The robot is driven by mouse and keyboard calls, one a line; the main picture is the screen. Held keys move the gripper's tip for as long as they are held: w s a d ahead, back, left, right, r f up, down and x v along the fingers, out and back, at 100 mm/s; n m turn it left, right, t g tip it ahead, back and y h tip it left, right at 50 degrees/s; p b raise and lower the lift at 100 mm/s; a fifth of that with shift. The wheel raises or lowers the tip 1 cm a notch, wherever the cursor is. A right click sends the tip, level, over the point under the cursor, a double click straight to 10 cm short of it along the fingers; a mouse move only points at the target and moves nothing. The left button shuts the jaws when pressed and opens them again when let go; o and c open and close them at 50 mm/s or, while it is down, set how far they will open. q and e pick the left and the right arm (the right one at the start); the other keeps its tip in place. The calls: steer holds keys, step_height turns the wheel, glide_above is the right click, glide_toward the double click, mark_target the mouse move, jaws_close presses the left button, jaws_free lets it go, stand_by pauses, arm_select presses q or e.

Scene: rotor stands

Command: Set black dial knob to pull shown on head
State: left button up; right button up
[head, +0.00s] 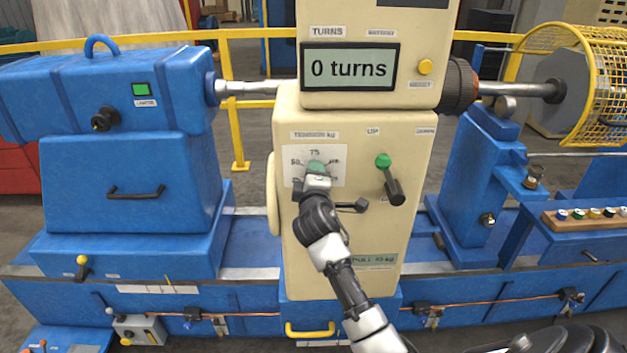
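The tension dial's white scale plate (297,154) is on the cream headstock, with marks around it; 75 is at the top and 50 at the left. A teal-green piece (317,166) shows at the dial's centre. The black dial knob itself is mostly hidden behind my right gripper (316,179), which is at the dial. I cannot tell whether its fingers are closed on the knob, nor where the pointer stands. A green pull label (374,260) low on the headstock reads "PULL" and a kg value too small to read surely. My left gripper is not in view.
A black lever (394,186) with a green knob (383,160) stands right of the dial. A small dark handle (352,206) sticks out below the dial. The display (349,67) above reads "0 turns". A yellow cage (590,75) is at the right.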

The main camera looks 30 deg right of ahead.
stand_by(0.3)
steer(key=o, duration=0.9)
steer(key=shift+s+a+f, duration=0.15)
steer(key=shift+s+a, duration=0.2)
steer(key=shift+s, duration=0.15)
steer(key=b+v, duration=0.3)
steer(key=v, duration=0.6)
steer(key=shift+s+a, duration=0.2)
steer(key=shift+s, duration=0.05)
